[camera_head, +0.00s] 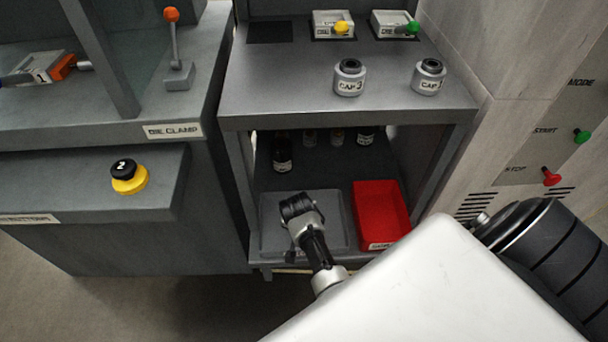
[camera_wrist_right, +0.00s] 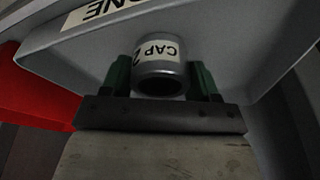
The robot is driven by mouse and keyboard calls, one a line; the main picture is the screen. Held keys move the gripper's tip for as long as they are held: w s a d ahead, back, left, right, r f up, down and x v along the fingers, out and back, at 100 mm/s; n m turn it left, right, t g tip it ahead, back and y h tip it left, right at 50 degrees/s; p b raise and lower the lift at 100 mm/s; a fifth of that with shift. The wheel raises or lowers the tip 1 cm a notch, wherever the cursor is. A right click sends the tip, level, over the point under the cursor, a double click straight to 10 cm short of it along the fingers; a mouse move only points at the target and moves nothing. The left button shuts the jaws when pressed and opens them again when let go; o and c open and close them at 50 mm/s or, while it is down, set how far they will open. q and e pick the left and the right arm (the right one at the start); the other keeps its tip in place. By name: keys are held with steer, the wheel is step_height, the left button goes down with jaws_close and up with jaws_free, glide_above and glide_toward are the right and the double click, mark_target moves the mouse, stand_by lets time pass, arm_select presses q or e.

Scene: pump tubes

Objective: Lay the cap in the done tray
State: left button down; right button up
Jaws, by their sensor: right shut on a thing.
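In the right wrist view, the cap (camera_wrist_right: 158,58) is a short grey cylinder with a white label reading CAP 2. My right gripper (camera_wrist_right: 160,76) is shut on it, with a green finger on each side. The cap is over the grey done tray (camera_wrist_right: 235,72), whose label partly reads ONE; I cannot tell whether it touches the tray floor. In the head view the right gripper (camera_head: 297,206) is above the grey tray (camera_head: 268,242) on the lower shelf, and hides the cap there. My left gripper is not in view.
A red bin (camera_head: 379,208) stands right beside the tray. Dark bottles (camera_head: 282,155) stand further back on the shelf. The shelf above holds two labelled caps (camera_head: 349,78) (camera_head: 428,77) and small boxes.

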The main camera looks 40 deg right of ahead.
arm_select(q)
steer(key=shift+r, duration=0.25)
arm_select(e)
steer(key=shift+f, duration=0.1)
steer(key=o, duration=1.1)
